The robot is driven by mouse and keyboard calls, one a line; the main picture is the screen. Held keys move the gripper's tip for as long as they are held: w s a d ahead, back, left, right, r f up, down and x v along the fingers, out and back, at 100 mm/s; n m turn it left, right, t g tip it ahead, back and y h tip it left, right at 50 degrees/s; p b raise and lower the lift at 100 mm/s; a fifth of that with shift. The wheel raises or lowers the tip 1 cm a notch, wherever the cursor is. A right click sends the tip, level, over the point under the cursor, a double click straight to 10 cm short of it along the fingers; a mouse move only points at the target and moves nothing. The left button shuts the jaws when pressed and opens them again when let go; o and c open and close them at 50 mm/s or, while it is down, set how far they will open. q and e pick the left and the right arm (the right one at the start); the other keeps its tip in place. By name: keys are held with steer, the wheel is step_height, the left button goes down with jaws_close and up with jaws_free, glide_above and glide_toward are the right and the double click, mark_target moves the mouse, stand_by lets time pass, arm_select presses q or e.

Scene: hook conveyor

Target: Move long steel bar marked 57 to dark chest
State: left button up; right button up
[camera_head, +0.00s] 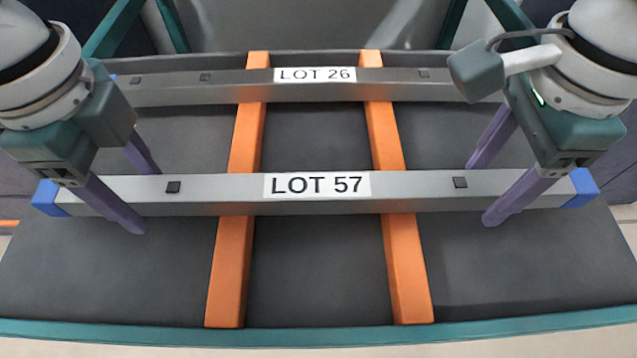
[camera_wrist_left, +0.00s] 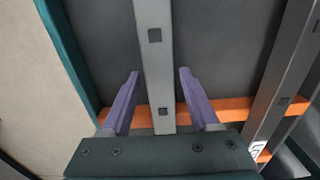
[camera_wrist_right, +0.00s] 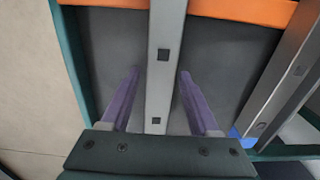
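The long steel bar marked LOT 57 (camera_head: 420,190) lies level across two orange rails, with a blue cap at each end. It also shows in the left wrist view (camera_wrist_left: 155,65) and the right wrist view (camera_wrist_right: 160,85). My left gripper (camera_head: 147,199) is open near the bar's left end, one purple finger on each side of it, with gaps in the left wrist view. My right gripper (camera_head: 482,193) straddles the bar near its right end in the same way, also open. I cannot pick out the dark chest in these views.
A second steel bar marked LOT 26 (camera_head: 200,90) lies parallel behind, across the same orange rails (camera_head: 230,270) (camera_head: 407,270). The rails cross a dark grey bed (camera_head: 315,270) with a teal front edge (camera_head: 320,338). Bare floor shows beyond that edge.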

arm_select(q)
jaws_close()
arm_select(e)
jaws_close()
steer(key=shift+r, duration=0.1)
stand_by(0.8)
